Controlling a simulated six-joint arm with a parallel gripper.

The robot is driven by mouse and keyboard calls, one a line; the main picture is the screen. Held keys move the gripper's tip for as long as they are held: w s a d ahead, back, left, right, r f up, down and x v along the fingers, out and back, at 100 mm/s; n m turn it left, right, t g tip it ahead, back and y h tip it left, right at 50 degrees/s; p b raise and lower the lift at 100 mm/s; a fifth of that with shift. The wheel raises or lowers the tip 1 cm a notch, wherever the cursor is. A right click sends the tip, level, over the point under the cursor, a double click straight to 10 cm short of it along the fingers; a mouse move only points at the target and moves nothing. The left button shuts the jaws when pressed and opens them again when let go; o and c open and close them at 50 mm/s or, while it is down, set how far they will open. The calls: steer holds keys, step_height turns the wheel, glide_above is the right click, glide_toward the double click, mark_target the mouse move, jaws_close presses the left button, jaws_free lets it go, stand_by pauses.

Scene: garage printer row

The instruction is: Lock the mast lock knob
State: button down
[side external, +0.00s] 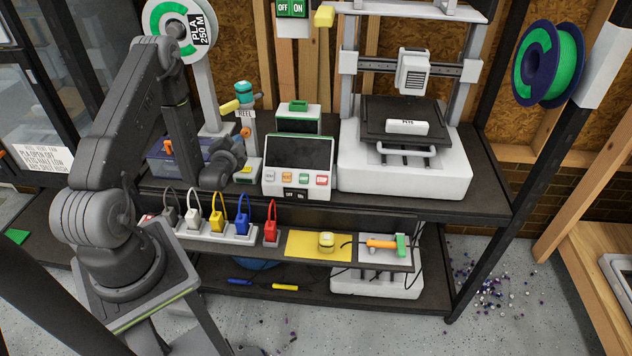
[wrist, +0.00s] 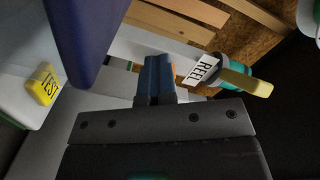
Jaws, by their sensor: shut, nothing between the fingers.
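In the side view a grey post labelled REEL (side external: 243,114) stands behind my wrist. It has a teal cap (side external: 243,88) and a yellow lever (side external: 230,106) sticking out to the left. A small orange knob (side external: 246,132) shows below the label. I cannot tell for certain which of these is the mast lock knob. In the wrist view my gripper (wrist: 157,62) is shut and empty. The REEL label (wrist: 202,70) and yellow lever (wrist: 246,82) are to its right, apart from the fingers. A sliver of orange (wrist: 173,68) shows beside the fingertips, mostly hidden by them.
A dark blue shape (wrist: 85,35) is close on the left in the wrist view. A yellow-labelled block (wrist: 41,84) lies further left. In the side view, a control panel (side external: 298,165) and a printer (side external: 405,170) stand right of my gripper. A spool (side external: 182,28) is above.

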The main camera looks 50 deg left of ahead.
steer(key=shift+a+r+y, duration=0.4)
steer(key=shift+a+r, duration=0.3)
steer(key=shift+a, duration=0.2)
steer(key=shift+s+a+f, duration=0.1)
steer(key=shift+s+f, duration=0.05)
steer(key=shift+s, duration=0.1)
steer(key=v, duration=0.6)
steer(key=shift+f, duration=0.2)
steer(key=shift+w, duration=0.1)
